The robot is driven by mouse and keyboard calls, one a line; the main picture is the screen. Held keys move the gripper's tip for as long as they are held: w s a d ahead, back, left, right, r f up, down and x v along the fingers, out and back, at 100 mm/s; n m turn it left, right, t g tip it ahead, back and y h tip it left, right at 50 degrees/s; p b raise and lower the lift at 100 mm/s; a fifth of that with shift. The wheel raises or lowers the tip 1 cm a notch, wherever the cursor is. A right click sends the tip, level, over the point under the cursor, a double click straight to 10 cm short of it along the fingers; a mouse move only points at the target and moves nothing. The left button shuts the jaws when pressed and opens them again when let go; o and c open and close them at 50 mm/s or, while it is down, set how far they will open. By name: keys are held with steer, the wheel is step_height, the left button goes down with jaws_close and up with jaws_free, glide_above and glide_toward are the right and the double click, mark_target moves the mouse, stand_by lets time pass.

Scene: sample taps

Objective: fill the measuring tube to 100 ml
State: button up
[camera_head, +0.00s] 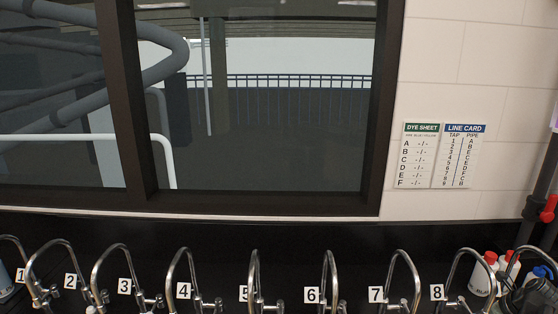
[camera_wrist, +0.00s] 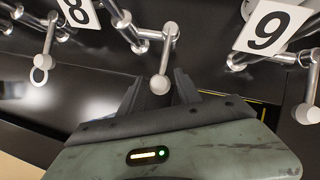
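A row of curved chrome taps with white number labels 1 to 8 runs along the bottom of the head view, such as tap 8 (camera_head: 458,272). In the wrist view, label 8 (camera_wrist: 78,12) is at the upper left and label 9 (camera_wrist: 270,27) at the upper right. My gripper (camera_wrist: 158,82) is open. A ball-ended tap lever (camera_wrist: 160,84) shows between its fingertips; I cannot tell whether they touch it. The gripper is not clearly visible in the head view. I cannot make out a measuring tube in either view.
A dye sheet (camera_head: 421,155) and a line card (camera_head: 460,156) hang on the tiled wall. Red-capped bottles (camera_head: 484,274) stand at the lower right, near a pipe with a red handle (camera_head: 548,208). Other ball-ended levers (camera_wrist: 307,114) flank my gripper.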

steer(key=p+v, duration=0.6)
steer(key=v, duration=0.2)
steer(key=shift+p, duration=0.35)
steer(key=shift+s, duration=0.1)
